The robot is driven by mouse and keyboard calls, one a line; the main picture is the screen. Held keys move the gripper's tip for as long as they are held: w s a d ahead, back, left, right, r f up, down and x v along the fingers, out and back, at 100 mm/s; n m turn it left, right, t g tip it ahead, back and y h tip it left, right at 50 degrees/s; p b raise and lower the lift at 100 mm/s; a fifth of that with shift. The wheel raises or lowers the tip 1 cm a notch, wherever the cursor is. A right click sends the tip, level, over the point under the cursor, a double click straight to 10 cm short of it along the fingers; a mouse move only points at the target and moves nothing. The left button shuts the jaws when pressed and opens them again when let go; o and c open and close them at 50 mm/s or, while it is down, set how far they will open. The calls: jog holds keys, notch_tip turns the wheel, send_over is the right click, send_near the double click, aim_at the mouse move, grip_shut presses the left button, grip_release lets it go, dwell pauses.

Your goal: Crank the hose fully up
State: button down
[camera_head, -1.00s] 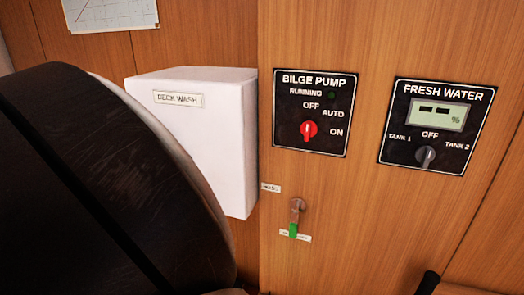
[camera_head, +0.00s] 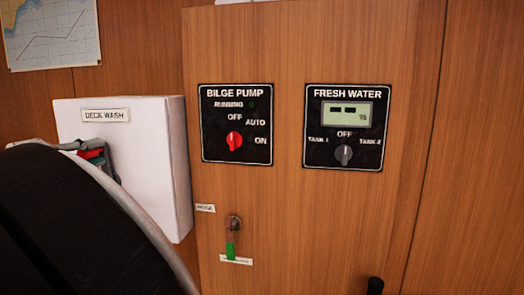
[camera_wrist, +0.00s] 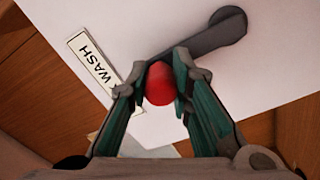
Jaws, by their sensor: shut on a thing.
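A white box (camera_head: 125,170) labelled DECK WASH is on the wood wall at the left of the head view, and its white face (camera_wrist: 285,75) fills much of the wrist view. A dark grey crank arm (camera_wrist: 212,35) lies across this face, with a red knob (camera_wrist: 160,88) at its lower left end. My gripper (camera_wrist: 163,74) is shut on the red knob, one finger on each side. In the head view the knob (camera_head: 92,154) shows as a bit of red between the fingers. No hose can be made out.
A bilge pump panel (camera_head: 212,145) and a fresh water panel (camera_head: 322,158) are on the wood wall to the right. A large dark rounded shape hides the lower left of the head view.

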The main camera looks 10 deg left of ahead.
jog(key=shift+s+d+r, duration=0.1)
jog(key=shift+r, duration=0.05)
jog(key=c, duration=1.4)
grip_release()
jog(key=shift+c, duration=0.2)
jog(key=o, duration=0.6)
notch_tip(320, 180, up, 8)
jog(key=shift+f, duration=0.1)
jog(key=shift+c, duration=0.2)
jog(key=shift+s+d+r, duration=0.1)
jog(key=shift+d+r, duration=0.05)
jog(key=shift+r, duration=0.7)
jog(key=c, duration=0.5)
jog(key=shift+r, duration=0.35)
jog(key=shift+c, duration=0.2)
